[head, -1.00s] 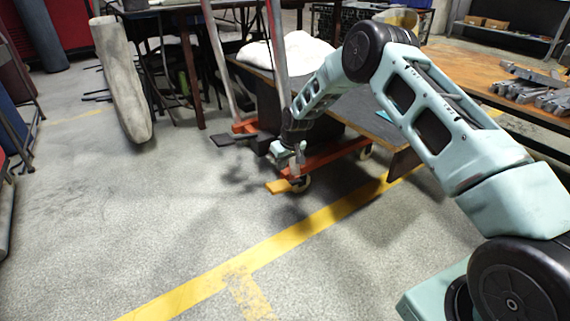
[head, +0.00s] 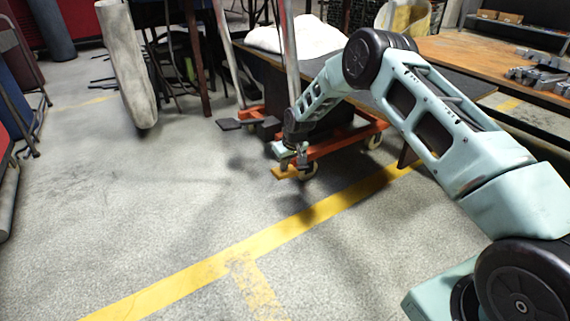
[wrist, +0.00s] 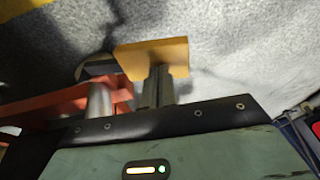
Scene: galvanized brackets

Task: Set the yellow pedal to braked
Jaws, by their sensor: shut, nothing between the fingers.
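The yellow pedal (head: 285,173) sticks out low at the front of an orange wheeled cart (head: 335,143), beside a caster. In the wrist view the pedal (wrist: 152,57) is a flat yellow plate just past my fingertips. My gripper (head: 299,160) is shut and empty, pointing down at the pedal in the head view. In the wrist view the shut fingers (wrist: 157,85) overlap the near edge of the pedal; I cannot tell whether they touch it. The pedal's tilt is hard to judge.
A dark flat pedal (head: 229,124) sits at the cart's left side. A leaning grey roll (head: 126,62) stands to the left. The floor in front, with a yellow line (head: 245,245), is clear.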

